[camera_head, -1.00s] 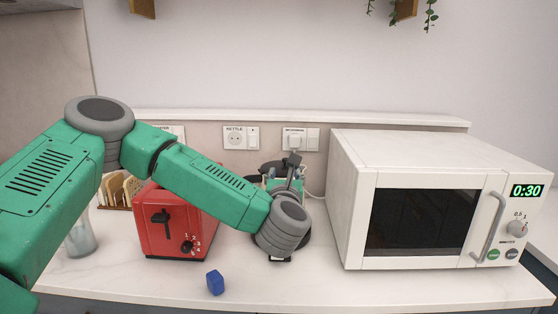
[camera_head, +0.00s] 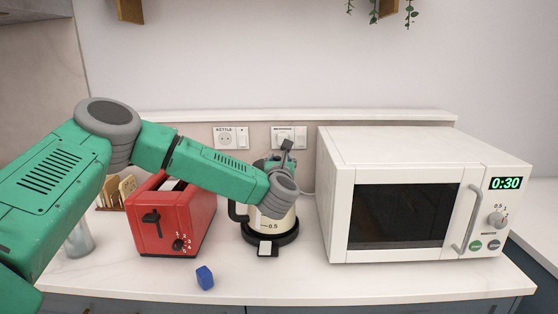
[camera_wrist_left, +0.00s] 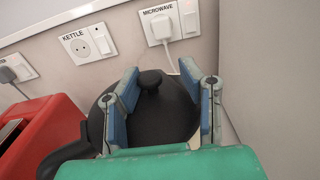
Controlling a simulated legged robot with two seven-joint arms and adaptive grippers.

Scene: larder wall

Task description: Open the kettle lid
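The kettle (camera_head: 272,224) has a cream body with a 0.5 mark. It stands on a black base (camera_head: 287,238) between the toaster and the microwave, with its black handle (camera_head: 236,212) to the left. In the left wrist view its round black lid (camera_wrist_left: 163,113) with a small knob (camera_wrist_left: 150,80) looks closed. My left gripper (camera_wrist_left: 160,78) is open above the lid, its blue-padded fingers on either side of the knob with gaps. In the head view my wrist hides the lid and most of the fingers. My right gripper is not in view.
A red toaster (camera_head: 162,222) stands close on the left, and a white microwave (camera_head: 405,215) close on the right. A blue block (camera_head: 205,277) lies near the front edge. Wall sockets (camera_head: 225,138) are behind. The front counter is mostly clear.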

